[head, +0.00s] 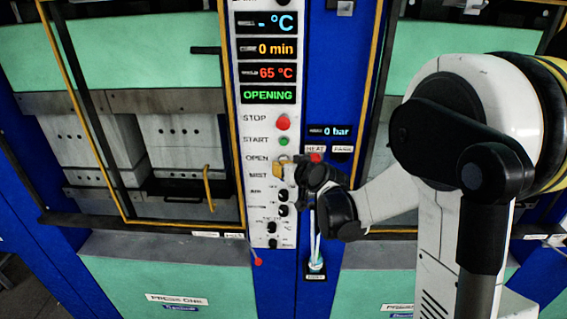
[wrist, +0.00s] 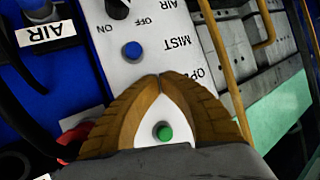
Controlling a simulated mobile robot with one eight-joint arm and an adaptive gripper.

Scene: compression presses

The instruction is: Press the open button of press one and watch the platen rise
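The control panel (head: 255,215) of press one stands upright in the middle of the head view. Its display (head: 268,95) reads OPENING in green. My gripper (head: 278,170) is at the panel by the OPEN label (head: 257,158). In the wrist view its tan fingertips (wrist: 160,77) meet, with nothing held between them. They cover the place beside the OPEN lettering, so the open button is hidden; contact cannot be told. The green START button (wrist: 163,131) shows through the gap behind the tips. The platen (head: 185,187) of press one sits left, in the frame.
The red STOP button (head: 283,123) is above START. The blue MIST button (wrist: 131,50) and several black knobs (head: 283,196) lie below OPEN. A yellow-edged guard frame (head: 233,120) borders the panel's left.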

